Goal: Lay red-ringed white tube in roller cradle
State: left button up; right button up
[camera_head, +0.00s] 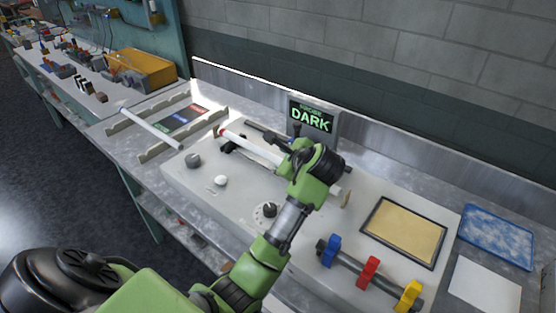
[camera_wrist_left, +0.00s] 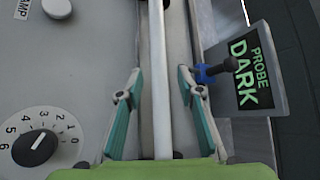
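A long white tube (camera_head: 260,150) with a red ring near its far left end (camera_head: 221,131) lies along the back of the grey bench unit. Dark supports (camera_head: 234,145), perhaps the roller cradle, show beside its ringed end. My left gripper (camera_head: 299,157) is over the tube's middle and hides part of it. In the left wrist view the tube (camera_wrist_left: 158,40) runs between the two fingers of my left gripper (camera_wrist_left: 159,76), with a gap on both sides, so the gripper is open. Whether the tube rests on rollers is hidden. My right gripper is not in view.
A display (camera_head: 312,118) reading DARK stands just behind the gripper. Another white tube (camera_head: 150,128) lies on a rack (camera_head: 158,153) at left. Knobs (camera_head: 266,211), coloured clips (camera_head: 368,270), a tan pad (camera_head: 403,232) and a blue tray (camera_head: 497,236) lie around.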

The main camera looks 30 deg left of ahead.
pick_arm(q)
jog(key=v, duration=0.9)
jog(key=shift+s+d+r, duration=0.2)
dwell(0.5)
